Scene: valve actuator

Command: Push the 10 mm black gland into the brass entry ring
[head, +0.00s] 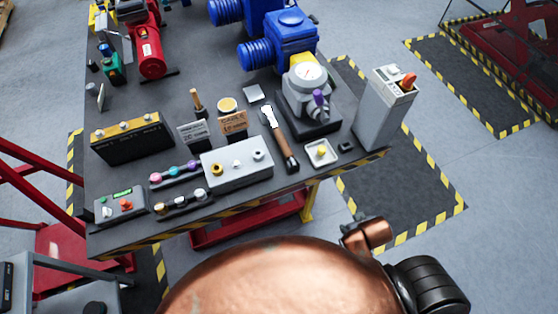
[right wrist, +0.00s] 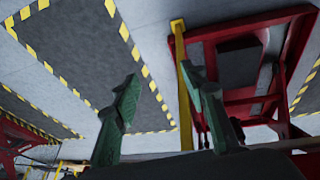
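A grey box (head: 236,166) stands near the front edge of the bench, with a brass entry ring (head: 216,169) at the left of its top. Two paler entries sit to the ring's right. In front of the box's left end, a low dark rack (head: 182,203) holds several small fittings with black, brass and pale parts. They are too small to tell which is the 10 mm black gland. My right gripper (right wrist: 160,76) shows only in the right wrist view, open and empty, with floor and the red bench frame beyond it. My left gripper is in neither view.
A second rack (head: 175,172) holds pink, purple and teal pieces. A hammer-like tool (head: 280,140) lies right of the box, with a white tray (head: 320,152) beyond. A control box (head: 120,205) stands at the bench's front left. A grey pillar (head: 385,108) stands at the right.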

